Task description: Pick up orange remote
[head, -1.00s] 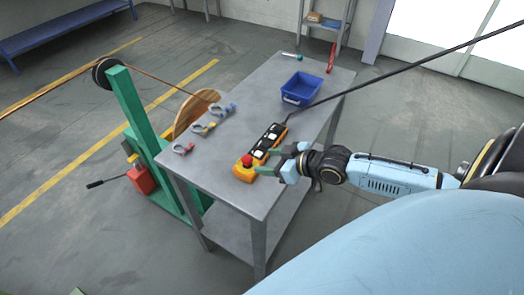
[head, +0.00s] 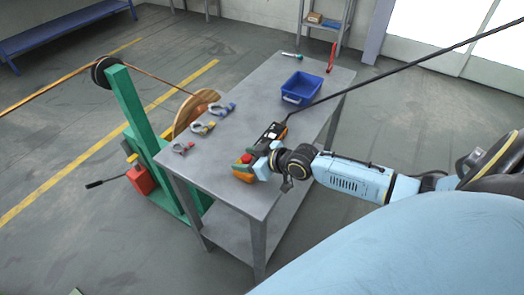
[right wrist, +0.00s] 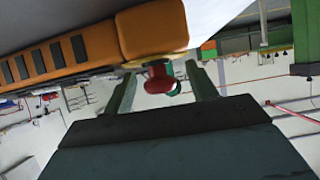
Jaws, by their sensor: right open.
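The orange remote (head: 279,132) lies on the grey metal table (head: 229,152), with black button panels and a black cable from its far end. In the head view my right gripper (head: 245,164) is over its near end and hides part of it. In the right wrist view the remote (right wrist: 90,48) runs across the upper left, and its red knob (right wrist: 160,80) shows between the tips of my right gripper (right wrist: 160,85). The fingers are apart; I cannot tell whether they touch the knob. My left gripper is not in view.
A blue bin (head: 301,88) stands toward the table's far end. Several small clamps (head: 203,128) lie along the left edge. A green stand (head: 135,120) with a reel is left of the table. The black cable (head: 400,73) runs up to the right.

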